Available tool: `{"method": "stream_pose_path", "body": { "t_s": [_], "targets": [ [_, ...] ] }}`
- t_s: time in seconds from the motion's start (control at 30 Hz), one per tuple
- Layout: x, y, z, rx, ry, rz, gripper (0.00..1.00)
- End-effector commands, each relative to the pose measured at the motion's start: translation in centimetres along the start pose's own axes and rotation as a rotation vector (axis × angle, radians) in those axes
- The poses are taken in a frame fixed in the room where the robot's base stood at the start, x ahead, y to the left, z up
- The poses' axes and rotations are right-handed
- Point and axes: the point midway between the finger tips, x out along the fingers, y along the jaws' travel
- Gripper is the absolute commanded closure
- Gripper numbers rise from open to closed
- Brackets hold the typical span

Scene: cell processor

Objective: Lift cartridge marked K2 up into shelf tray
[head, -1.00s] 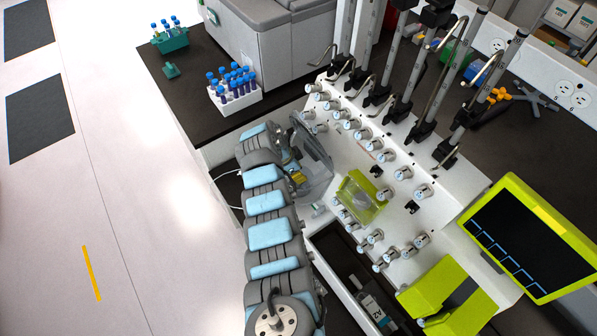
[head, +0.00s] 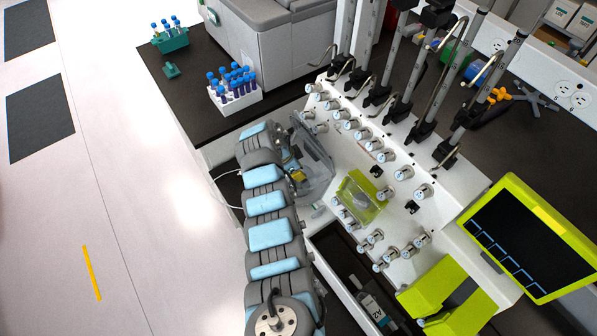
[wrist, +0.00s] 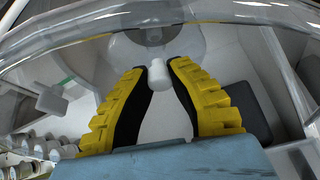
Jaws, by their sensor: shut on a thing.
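A pale cartridge with a dark-lettered label (head: 372,306) lies in the dark recess at the lower middle of the head view. Its marking is too small to read surely as K2. My gripper (head: 297,175) is well up and left of it, beside a clear curved cover (head: 318,168) on the machine's left. In the wrist view my gripper's yellow fingers (wrist: 160,70) close around a small white knob (wrist: 158,73), with a clear rim (wrist: 110,22) arching across the top. I cannot tell which machine part the knob belongs to. No shelf tray is clearly identifiable.
The white machine panel (head: 385,215) carries many metal knobs and a lime-framed clear box (head: 360,197). A lime-framed screen (head: 530,240) stands at right. A white tube rack (head: 236,98) and green rack (head: 171,40) stand on the dark bench. The floor at left is free.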

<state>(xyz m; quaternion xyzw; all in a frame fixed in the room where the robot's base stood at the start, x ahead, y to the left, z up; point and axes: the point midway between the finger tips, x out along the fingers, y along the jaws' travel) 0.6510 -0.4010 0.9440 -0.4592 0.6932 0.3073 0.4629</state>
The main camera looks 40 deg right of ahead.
Motion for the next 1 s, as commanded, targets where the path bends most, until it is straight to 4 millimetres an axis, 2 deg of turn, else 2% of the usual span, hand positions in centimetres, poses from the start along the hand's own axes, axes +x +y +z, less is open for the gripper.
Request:
{"method": "stream_pose_path", "body": {
  "t_s": [0.43,0.8,1.0],
  "targets": [
    [-1.0,-0.1,-0.4,0.001,0.001,-0.003,1.0],
    [-3.5,0.0,-1.5,0.001,0.001,-0.002,1.0],
    [-4.1,0.0,-1.7,0.0,0.0,-0.002,1.0]
  ]
}}
